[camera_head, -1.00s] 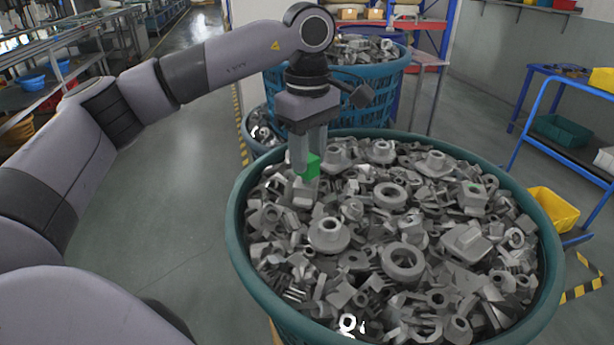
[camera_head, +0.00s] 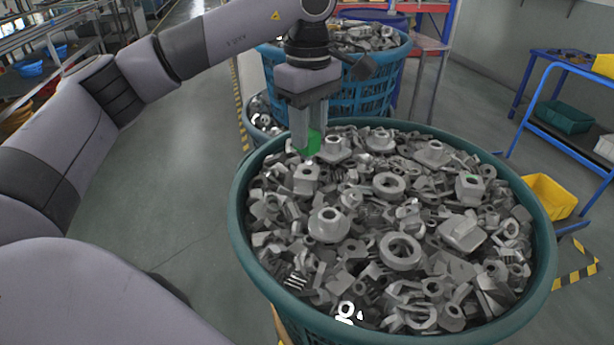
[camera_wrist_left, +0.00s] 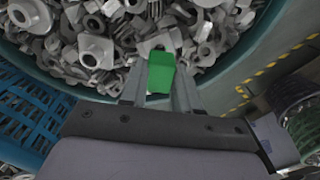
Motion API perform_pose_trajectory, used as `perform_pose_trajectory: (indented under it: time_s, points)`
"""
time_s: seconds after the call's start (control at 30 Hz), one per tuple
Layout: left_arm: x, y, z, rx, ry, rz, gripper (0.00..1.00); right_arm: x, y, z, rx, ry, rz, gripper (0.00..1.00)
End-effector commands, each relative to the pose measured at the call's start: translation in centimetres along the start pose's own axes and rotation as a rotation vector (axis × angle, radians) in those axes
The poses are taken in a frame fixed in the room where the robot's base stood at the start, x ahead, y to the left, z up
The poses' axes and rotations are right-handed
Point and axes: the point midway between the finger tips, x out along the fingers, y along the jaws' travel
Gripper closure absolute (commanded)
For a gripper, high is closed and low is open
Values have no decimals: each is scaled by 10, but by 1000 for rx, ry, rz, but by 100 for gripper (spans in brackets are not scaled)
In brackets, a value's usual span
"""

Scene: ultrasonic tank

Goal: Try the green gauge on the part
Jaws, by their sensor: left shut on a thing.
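My left gripper (camera_head: 308,138) is shut on the green gauge (camera_head: 311,147), a small green block between its fingers. Another grey block (camera_head: 470,188), with a green patch on top, sits at the basket's right. My right gripper is out of view.
The teal basket's rim (camera_head: 240,215) surrounds the heap. A blue basket (camera_head: 385,85) of parts stands close behind. A blue cart (camera_head: 545,95) and a yellow bin (camera_head: 550,195) are at the right. The floor at left is clear.

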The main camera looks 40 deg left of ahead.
Motion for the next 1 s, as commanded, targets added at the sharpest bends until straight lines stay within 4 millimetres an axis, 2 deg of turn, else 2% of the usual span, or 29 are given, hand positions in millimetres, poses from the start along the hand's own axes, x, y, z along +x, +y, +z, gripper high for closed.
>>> perform_pose_trajectory:
  time_s: [0.27, 0.63, 1.0]
  points:
    - [-6, 1, 0, 0, 0, 3, 100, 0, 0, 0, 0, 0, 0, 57]
    - [-38, 0, 0, 0, -1, 2, 100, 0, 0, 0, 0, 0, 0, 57]
    - [-40, 0, 0, 0, 0, 1, 100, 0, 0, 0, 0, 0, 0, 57]
